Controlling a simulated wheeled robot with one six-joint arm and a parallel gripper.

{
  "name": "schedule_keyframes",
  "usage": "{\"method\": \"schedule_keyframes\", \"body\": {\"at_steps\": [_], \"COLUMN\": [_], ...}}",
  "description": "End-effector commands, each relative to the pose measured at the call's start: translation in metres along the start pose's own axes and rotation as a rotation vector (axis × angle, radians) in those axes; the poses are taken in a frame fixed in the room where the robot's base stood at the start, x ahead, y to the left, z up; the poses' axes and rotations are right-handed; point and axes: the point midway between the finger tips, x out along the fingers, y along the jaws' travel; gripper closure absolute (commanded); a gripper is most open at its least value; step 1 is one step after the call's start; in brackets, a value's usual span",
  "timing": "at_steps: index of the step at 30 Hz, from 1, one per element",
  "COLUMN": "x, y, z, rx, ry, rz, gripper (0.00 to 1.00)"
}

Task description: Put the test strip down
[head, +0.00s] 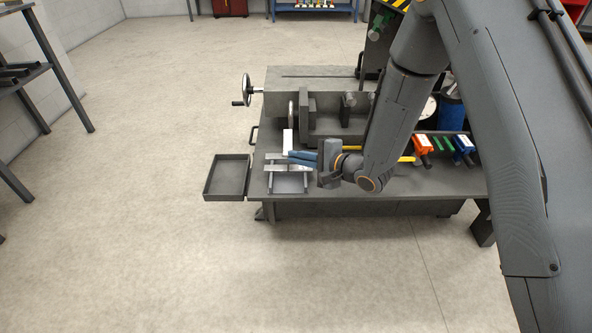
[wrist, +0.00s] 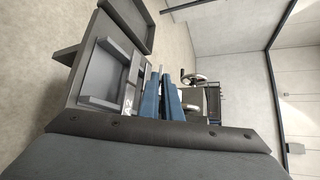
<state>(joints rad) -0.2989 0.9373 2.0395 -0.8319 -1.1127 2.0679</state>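A pale, narrow test strip (head: 288,140) shows at the fingertips of my gripper (head: 290,156), above the left end of the workbench. My gripper's blue fingers point left in the head view and are close together. In the wrist view, the fingers (wrist: 163,95) have a thin light gap or edge between them; the strip itself is mostly hidden there. Just below the fingertips in the head view is a light grey fixture (head: 290,172) with crossing bars.
An empty dark tray (head: 227,176) juts out left of the workbench (head: 340,183). A grey machine with a handwheel (head: 247,90) stands behind the fixture. Orange (head: 423,144) and blue (head: 463,144) tools lie at the right. The floor left of the bench is clear.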

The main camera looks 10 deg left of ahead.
Motion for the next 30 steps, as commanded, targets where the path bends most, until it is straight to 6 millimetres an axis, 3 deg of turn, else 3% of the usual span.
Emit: {"method": "schedule_keyframes", "body": {"at_steps": [12, 24, 28, 30], "x": [0.014, 0.016, 0.016, 0.016], "y": [0.037, 0.041, 0.042, 0.042], "z": [-0.015, -0.016, -0.016, -0.016], "rx": [0.0, 0.0, 0.0, 0.0], "ry": [0.0, 0.0, 0.001, 0.001], "rz": [-0.001, -0.002, -0.001, -0.001], "gripper": [1.0, 1.0, 0.77, 0.77]}}
